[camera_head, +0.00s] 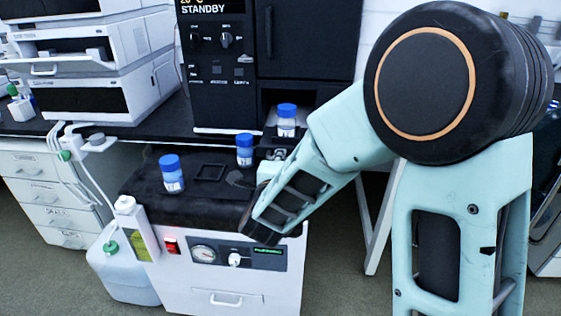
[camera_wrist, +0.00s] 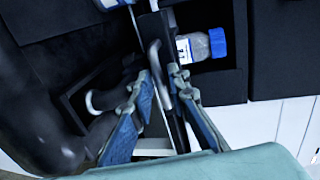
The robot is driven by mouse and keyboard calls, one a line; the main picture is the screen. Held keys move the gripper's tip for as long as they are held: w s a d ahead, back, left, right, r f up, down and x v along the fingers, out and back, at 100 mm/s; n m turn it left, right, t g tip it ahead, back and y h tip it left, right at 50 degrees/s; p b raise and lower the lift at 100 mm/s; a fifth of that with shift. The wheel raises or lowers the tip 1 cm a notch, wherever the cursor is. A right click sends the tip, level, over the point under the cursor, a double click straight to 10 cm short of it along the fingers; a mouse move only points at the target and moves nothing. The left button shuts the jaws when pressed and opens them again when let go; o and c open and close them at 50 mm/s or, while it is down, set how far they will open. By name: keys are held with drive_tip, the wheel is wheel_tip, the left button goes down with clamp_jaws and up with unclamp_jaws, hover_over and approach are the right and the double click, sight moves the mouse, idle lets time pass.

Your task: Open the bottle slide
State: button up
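In the wrist view, a curved grey bar handle (camera_wrist: 153,55) lies beside a dark recess (camera_wrist: 222,83). A clear bottle with a blue cap (camera_wrist: 217,43) is in that recess. My gripper (camera_wrist: 160,75) has its two blue fingers on either side of the bar, tips close to it. I cannot tell whether both touch it.
Blue-capped bottles stand on the black top (camera_head: 172,176), farther back (camera_head: 244,152), and by the black instrument's lower opening (camera_head: 286,122). A second curved grey handle (camera_wrist: 98,105) is left of my fingers. A white jug (camera_head: 120,262) stands at the unit's left.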

drive_tip(key=v, duration=1.2)
